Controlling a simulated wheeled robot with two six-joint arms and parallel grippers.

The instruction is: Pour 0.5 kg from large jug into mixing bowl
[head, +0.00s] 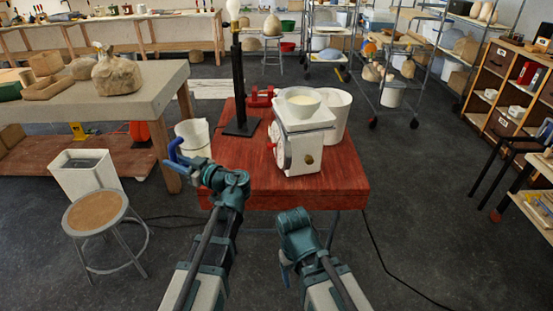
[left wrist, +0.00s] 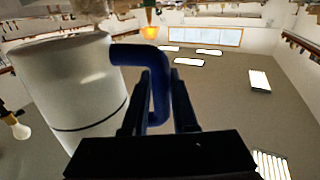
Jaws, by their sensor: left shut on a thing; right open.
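The large jug (head: 195,135) is white with a blue handle (head: 174,151) and stands roughly upright at the left edge of the red table. My left gripper (head: 190,166) is shut on the handle; the left wrist view shows the blue handle (left wrist: 157,100) between the fingers and the white jug body (left wrist: 68,88) at left. I cannot tell whether the jug touches the table. The white mixing bowl (head: 300,103), with pale contents, sits on the white scale (head: 300,150). My right gripper (head: 284,270) is low in front of the table, mostly hidden by its wrist, away from everything.
A black lamp stand (head: 239,80) with a bulb stands between jug and scale. The red table (head: 340,185) is clear at front right. A stool (head: 97,210) stands left.

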